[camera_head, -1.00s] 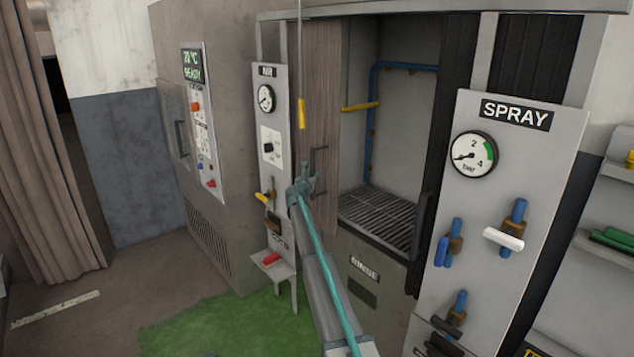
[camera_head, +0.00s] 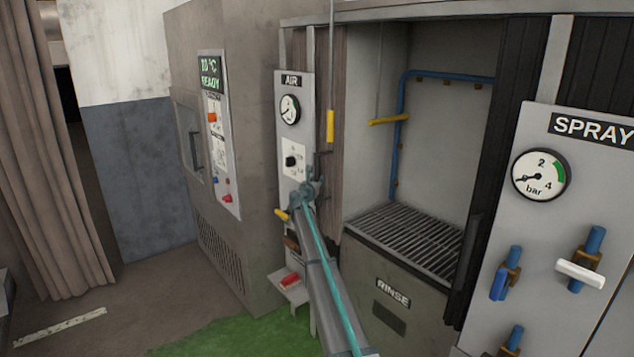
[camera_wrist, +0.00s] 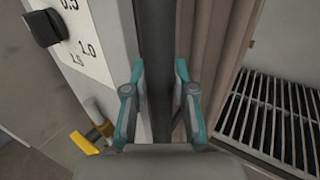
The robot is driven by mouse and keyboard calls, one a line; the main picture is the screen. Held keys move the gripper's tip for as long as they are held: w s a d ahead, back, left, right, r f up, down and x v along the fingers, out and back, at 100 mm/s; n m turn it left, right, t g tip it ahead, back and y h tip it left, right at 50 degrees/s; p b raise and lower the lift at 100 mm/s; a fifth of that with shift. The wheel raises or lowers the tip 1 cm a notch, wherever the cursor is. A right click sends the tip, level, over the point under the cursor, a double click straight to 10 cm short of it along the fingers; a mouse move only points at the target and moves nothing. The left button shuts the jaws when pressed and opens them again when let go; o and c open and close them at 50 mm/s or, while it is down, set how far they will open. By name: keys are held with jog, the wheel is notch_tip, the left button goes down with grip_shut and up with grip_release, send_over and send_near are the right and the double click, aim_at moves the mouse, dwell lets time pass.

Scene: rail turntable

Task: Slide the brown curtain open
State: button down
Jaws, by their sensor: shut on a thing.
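The brown pleated curtain (camera_head: 337,185) is bunched into a narrow strip at the left side of the rinse booth, beside the AIR panel. It also shows in the wrist view (camera_wrist: 215,45), right of my fingers. A dark upright handle bar (camera_wrist: 158,40) runs between my fingertips, in front of the curtain. In the head view, the upper part of the handle (camera_head: 320,160) shows above my gripper (camera_head: 309,188). My gripper (camera_wrist: 158,75) is shut on this handle, at the right edge of the AIR panel. My fingers hide the lower handle in the head view.
The AIR panel (camera_head: 293,110) with gauge and knob stands close left of my gripper. A yellow lever (camera_wrist: 84,143) juts out below. The booth's grated floor (camera_head: 410,240) is clear. A dark curtain (camera_head: 508,85) hangs at the booth's right, beside the SPRAY panel (camera_head: 590,180).

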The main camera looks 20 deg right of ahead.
jog(key=shift+w+a+r, duration=0.1)
jog(key=shift+w+r, duration=0.05)
jog(key=shift+w, duration=0.05)
jog(key=c, duration=0.9)
grip_release()
jog(key=shift+w, duration=0.1)
jog(key=shift+s, duration=0.2)
jog(key=v, duration=1.2)
jog(key=shift+w, duration=0.1)
